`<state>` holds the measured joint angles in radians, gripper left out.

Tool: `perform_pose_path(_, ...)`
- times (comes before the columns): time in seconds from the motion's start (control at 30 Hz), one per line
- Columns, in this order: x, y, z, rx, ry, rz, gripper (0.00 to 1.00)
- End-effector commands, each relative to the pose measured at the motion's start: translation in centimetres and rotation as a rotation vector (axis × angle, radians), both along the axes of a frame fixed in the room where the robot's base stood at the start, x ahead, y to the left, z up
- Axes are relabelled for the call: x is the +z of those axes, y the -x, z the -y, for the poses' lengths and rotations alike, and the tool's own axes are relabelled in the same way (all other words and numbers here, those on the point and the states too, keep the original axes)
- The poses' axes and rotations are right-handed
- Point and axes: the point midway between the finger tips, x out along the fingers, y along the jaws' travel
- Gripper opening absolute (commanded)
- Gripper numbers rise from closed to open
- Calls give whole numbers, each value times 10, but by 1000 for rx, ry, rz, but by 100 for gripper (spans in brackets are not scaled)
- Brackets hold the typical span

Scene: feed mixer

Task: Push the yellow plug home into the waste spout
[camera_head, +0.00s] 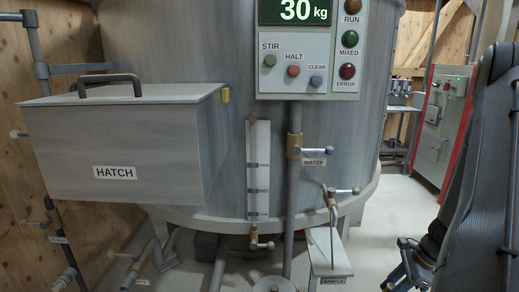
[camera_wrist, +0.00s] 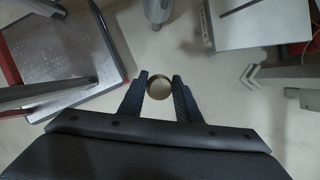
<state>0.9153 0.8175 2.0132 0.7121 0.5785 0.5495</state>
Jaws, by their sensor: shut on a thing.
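In the wrist view my gripper (camera_wrist: 160,86) is shut on a round piece (camera_wrist: 159,96) with a dull yellow-brass rim and a pale face. I cannot tell for certain that it is the yellow plug. In the head view my gripper (camera_head: 398,262) is low at the right edge, over the floor and right of the sample stand; what it holds is not clear there. I cannot make out the waste spout for certain. Low pipes with small labels, one of them unreadable (camera_head: 143,281), stand under the mixer at the left.
The mixer drum (camera_head: 340,130) fills the middle, with a jutting hatch box (camera_head: 115,145) at left and a control panel (camera_head: 308,50) above. A water valve (camera_head: 312,152) and a sample stand (camera_head: 331,262) jut forward. A red-edged cabinet (camera_head: 440,120) stands behind right. Some floor is clear.

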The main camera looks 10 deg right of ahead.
Motion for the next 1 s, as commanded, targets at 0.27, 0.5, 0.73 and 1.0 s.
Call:
perform_pose_path(0.27,7,-37,-64,394,0,1,4)
perform_pose_path(0.5,14,-64,-141,876,0,0,4)
perform_pose_path(0.73,21,-76,-210,1335,1,0,4)
perform_pose_path(1.0,31,-81,-280,1835,1,-1,4)
